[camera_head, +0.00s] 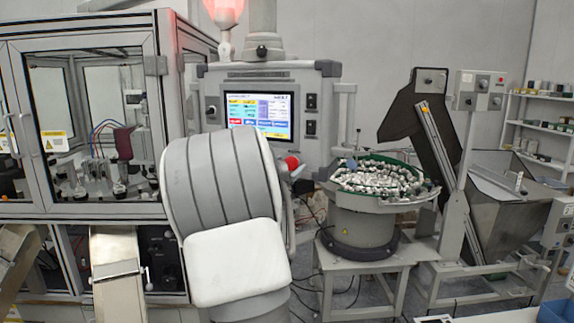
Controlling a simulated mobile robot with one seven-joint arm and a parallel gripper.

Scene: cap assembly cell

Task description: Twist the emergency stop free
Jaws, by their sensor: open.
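A red emergency stop button (291,162) shows at the lower right of the grey control panel (322,110), just past the right edge of my arm. Its left part and mount are hidden behind the arm. My gripper (299,174) is mostly hidden behind my own white and grey arm. Only small grey and dark parts show close beside the red button. It is open, and I cannot tell whether it touches the button or is around it.
The panel's lit screen (259,114) is above the arm. A glass-fronted machine (85,205) stands left. A feeder bowl (379,206) full of small parts stands close on the right, with a hopper (503,215) beyond.

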